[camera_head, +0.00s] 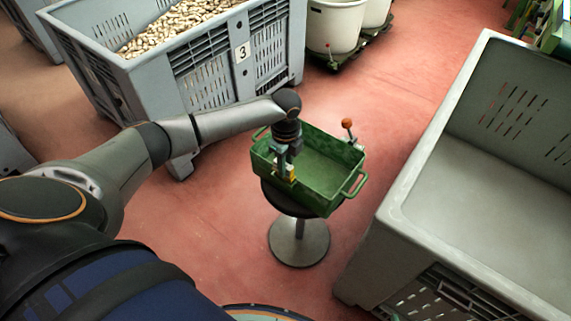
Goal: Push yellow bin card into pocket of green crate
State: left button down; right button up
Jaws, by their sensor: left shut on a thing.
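The green crate (330,166) is an open box with end handles, standing on a round dark stool (299,242) with a metal column and disc foot. My left arm comes in from the left, and my left gripper (288,172) points down at the crate's near left wall. It is shut on the yellow bin card (291,178), of which only a small yellow patch shows at the fingertips. The pocket is hidden behind the gripper, so I cannot tell whether the card is in it. My right gripper is not in view.
A grey bin (110,72) full of corks (180,24), marked 3, stands behind on the left. A large empty grey bin (480,205) stands on the right. White tubs (335,28) stand at the back. A rod with an orange knob (347,123) rises behind the crate. Red floor (405,75) is clear between.

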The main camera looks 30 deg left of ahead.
pick_arm(q)
jog(key=shift+f+b, duration=0.5)
jog(key=shift+f, duration=0.5)
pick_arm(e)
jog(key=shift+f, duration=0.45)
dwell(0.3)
pick_arm(q)
jog(key=c, duration=0.7)
grip_release()
jog(key=shift+o, duration=0.2)
notch_tip(320, 180, up, 12)
jog(key=shift+f+p, duration=0.1)
jog(key=shift+p, duration=0.95)
jog(key=shift+r, duration=0.35)
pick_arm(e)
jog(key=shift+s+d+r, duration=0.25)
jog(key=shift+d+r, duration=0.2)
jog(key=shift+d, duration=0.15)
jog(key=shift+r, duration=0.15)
